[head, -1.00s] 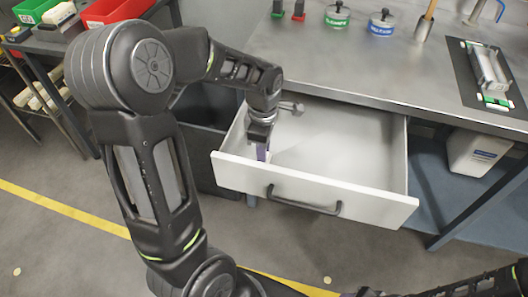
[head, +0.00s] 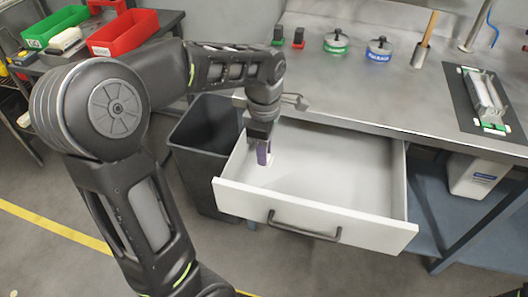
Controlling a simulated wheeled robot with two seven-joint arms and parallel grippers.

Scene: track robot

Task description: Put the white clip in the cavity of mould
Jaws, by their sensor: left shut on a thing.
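My left gripper (head: 264,153) points down inside the open drawer (head: 330,172), near its left end. My right gripper is not in view.
The bench top (head: 360,85) lies above and behind the drawer. On it stand a green-labelled weight (head: 336,42), a blue-labelled weight (head: 379,50) and a wooden-handled tool (head: 426,40). A dark bin (head: 205,135) stands left of the drawer. Red (head: 123,32) and green (head: 55,28) trays are at the upper left.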

